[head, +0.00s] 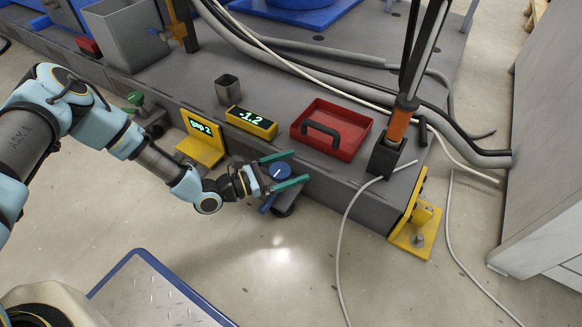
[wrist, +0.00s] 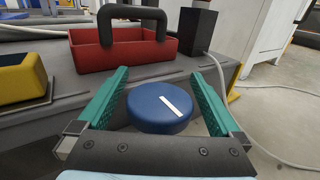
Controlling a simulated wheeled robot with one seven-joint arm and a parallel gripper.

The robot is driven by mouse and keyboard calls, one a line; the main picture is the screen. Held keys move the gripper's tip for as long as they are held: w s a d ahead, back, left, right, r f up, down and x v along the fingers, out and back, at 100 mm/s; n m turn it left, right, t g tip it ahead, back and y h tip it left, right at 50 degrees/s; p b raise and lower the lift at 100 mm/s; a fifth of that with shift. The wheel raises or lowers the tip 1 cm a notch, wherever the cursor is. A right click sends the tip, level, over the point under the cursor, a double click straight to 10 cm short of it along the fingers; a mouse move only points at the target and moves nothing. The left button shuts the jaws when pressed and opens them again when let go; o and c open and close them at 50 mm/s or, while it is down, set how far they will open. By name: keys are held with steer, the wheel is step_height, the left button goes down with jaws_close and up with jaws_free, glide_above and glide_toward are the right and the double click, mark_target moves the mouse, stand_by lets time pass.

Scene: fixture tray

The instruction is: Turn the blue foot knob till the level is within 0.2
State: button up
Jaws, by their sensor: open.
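The blue foot knob (head: 280,171) is a round blue disc at the front side of the grey machine base. In the wrist view the knob (wrist: 160,110) shows a white line on its top, slanting from upper left to lower right. My gripper (head: 284,171) is open, with one green finger on either side of the knob. In the wrist view a gap shows between the knob and the left finger; the right finger is close to it, and contact cannot be told. The yellow level display (head: 251,122) stands on the base and reads -1.2.
A red tray with a dark handle (head: 345,118) sits on the base behind the knob. A yellow sign reading "Gap 2" (head: 201,138) and a green knob (head: 135,99) are to the left. A white cable (head: 345,220) hangs to the floor at right.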

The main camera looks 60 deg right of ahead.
mark_target(289, 177)
steer(key=shift+c, duration=0.4)
steer(key=c, duration=1.2)
steer(key=shift+c, duration=0.2)
steer(key=shift+m+g, duration=0.3)
steer(key=shift+g, duration=0.1)
steer(key=m+g+y+b, duration=0.1)
steer(key=y, duration=0.1)
steer(key=m+g+y+b, duration=0.1)
steer(key=m+g+y, duration=0.1)
steer(key=s+a+m+g+y+b, duration=0.1)
steer(key=m+g+y, duration=0.1)
steer(key=shift+f+y+b, duration=0.25)
steer(key=shift+y+b, duration=0.05)
steer(key=shift+b, duration=0.05)
steer(key=m+g+y+b, duration=0.1)
steer(key=y, duration=0.1)
steer(key=a+m+g+y+b, duration=0.1)
steer(key=m+y, duration=0.1)
steer(key=y, duration=0.1)
steer(key=shift+s+m, duration=0.15)
steer(key=shift+m, duration=0.15)
steer(key=shift+a+r+m+y+b, duration=0.1)
steer(key=shift+a+m+y+b, duration=0.1)
steer(key=shift+m+y+b, duration=0.65)
steer(key=shift+a+r+m+y+b, duration=0.15)
steer(key=shift+m+y+b, duration=0.25)
steer(key=shift+y, duration=0.75)
steer(key=shift+a, duration=0.1)
steer(key=o, duration=1.3)
